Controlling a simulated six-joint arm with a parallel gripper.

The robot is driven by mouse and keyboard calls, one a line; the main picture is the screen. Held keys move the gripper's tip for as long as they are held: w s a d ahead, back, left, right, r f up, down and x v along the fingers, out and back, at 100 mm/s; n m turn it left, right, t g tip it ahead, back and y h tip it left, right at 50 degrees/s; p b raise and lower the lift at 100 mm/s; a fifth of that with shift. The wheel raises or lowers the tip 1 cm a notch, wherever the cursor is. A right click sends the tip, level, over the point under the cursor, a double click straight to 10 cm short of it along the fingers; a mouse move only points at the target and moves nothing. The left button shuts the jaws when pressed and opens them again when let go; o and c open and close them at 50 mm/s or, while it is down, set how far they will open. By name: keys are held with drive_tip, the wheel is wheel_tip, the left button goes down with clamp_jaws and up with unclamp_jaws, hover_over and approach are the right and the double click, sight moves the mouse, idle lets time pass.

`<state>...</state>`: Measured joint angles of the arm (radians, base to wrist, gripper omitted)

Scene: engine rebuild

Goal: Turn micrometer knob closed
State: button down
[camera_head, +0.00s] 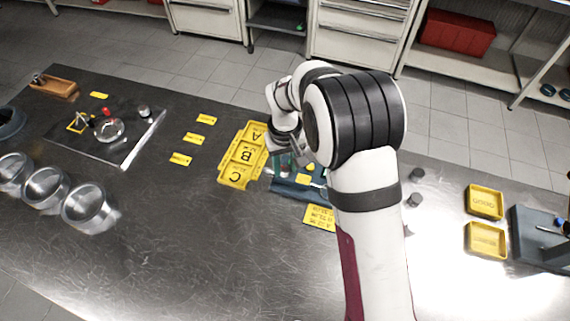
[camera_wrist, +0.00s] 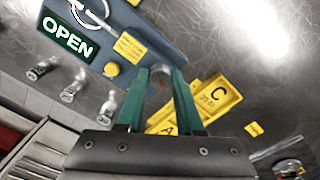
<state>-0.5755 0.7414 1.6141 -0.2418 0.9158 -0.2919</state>
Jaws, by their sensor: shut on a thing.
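The micrometer stand is a blue-grey block (camera_wrist: 130,22) in the wrist view, with a silver curved micrometer frame (camera_wrist: 97,18) at its top left. A lit green sign (camera_wrist: 67,36) on it reads OPEN. My gripper (camera_wrist: 160,73) has two green fingers closed around a small grey round knob (camera_wrist: 161,68) at the block's near edge. The fingers hide most of the knob. In the head view the stand (camera_head: 290,190) is partly hidden behind my arm, and the fingertips cannot be made out clearly.
A yellow tray marked A, B, C (camera_head: 243,157) lies just left of the stand. A yellow button (camera_wrist: 111,69) and a yellow label (camera_wrist: 130,46) are near the sign. Metal cylinders (camera_head: 85,207) stand at far left; yellow bins (camera_head: 485,240) at right. The front table is clear.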

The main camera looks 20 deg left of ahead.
sight(285, 169)
drive_tip(key=n, duration=0.5)
drive_tip(key=shift+n, duration=0.3)
idle(0.4)
drive_tip(key=c, duration=0.5)
unclamp_jaws()
drive_tip(key=shift+c, duration=0.2)
wheel_tip(285, 169, up, 16)
drive_tip(key=shift+f, duration=0.1)
